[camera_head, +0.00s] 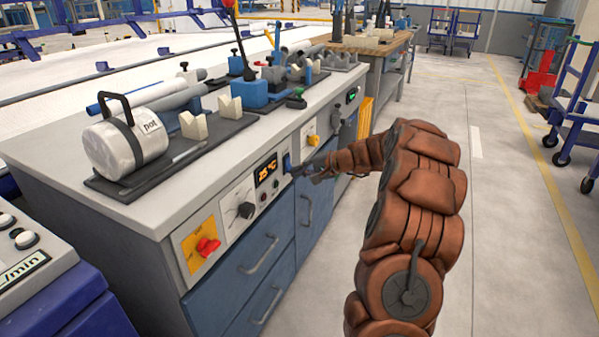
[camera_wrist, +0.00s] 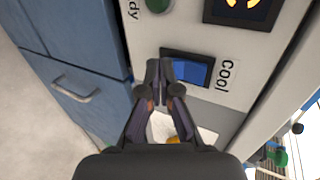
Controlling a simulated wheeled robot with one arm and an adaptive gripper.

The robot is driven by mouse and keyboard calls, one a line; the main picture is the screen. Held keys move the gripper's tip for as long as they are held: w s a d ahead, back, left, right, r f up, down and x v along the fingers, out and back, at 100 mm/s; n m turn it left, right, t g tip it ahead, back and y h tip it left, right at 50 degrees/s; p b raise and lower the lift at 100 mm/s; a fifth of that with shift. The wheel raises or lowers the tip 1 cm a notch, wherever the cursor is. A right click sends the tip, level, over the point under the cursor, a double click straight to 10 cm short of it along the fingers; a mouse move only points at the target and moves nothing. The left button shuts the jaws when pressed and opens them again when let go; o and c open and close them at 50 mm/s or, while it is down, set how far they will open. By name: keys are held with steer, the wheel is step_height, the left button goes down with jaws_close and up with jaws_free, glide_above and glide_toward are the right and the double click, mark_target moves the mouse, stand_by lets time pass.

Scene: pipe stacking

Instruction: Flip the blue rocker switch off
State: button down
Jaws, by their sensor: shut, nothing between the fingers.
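The blue rocker switch (camera_wrist: 191,71) sits in a black frame beside the label "Cool" in the wrist view. In the head view the switch (camera_head: 287,162) is a small blue patch right of the orange "25 °C" display (camera_head: 266,170). My gripper (camera_wrist: 159,68) is shut and empty, with its fingertips over the lower left part of the switch frame. Whether the tips touch the switch cannot be told. In the head view my gripper (camera_head: 295,172) is at the panel right by the switch. The fingers hide part of the switch, and its tilt is unclear.
A red knob on a yellow plate (camera_head: 207,246) and a black dial (camera_head: 245,210) are left of the display. A yellow knob (camera_head: 312,140) is to the right. Blue drawers with handles (camera_head: 262,255) lie below.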

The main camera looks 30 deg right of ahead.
steer(key=shift+f, duration=0.1)
steer(key=shift+w+a+f+t+y+b, duration=0.2)
steer(key=shift+w+f+t+y+b, duration=0.15)
steer(key=shift+b, duration=0.8)
steer(key=shift+r+p, duration=0.3)
steer(key=shift+r, duration=0.1)
steer(key=shift+r+p, duration=0.5)
steer(key=shift+r, duration=0.25)
steer(key=shift+s, duration=0.1)
